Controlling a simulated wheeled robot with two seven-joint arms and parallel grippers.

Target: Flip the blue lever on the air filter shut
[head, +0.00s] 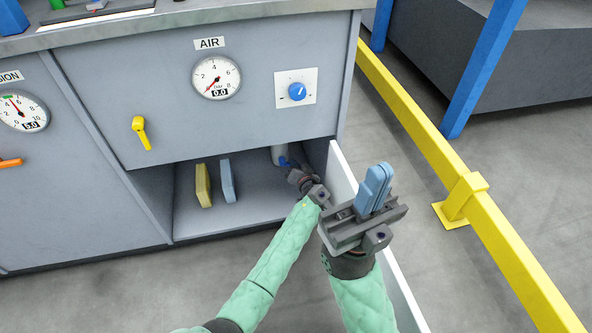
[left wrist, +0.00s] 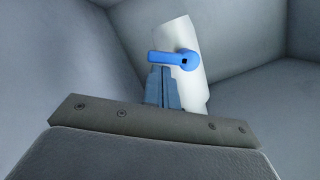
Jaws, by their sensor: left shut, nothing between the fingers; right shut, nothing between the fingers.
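The air filter (left wrist: 189,88) is a white cylinder inside the open cabinet bay. It also shows in the head view (head: 278,152), partly hidden. Its blue lever (left wrist: 170,58) points left, roughly level, from a pivot on the cylinder's face. My left gripper (left wrist: 163,72) is shut and empty. Its fingertips are just below the lever's free end in the picture; I cannot tell if they touch. In the head view my left gripper (head: 289,165) reaches into the bay. My right gripper (head: 378,172) is shut and empty, outside by the open white door.
The white door (head: 342,172) stands open between the bay and my right gripper. A yellow panel (head: 203,186) and a blue panel (head: 228,181) stand in the bay. Above are the AIR gauge (head: 216,78), blue knob (head: 297,91) and yellow handle (head: 141,131). A yellow rail (head: 440,155) runs at right.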

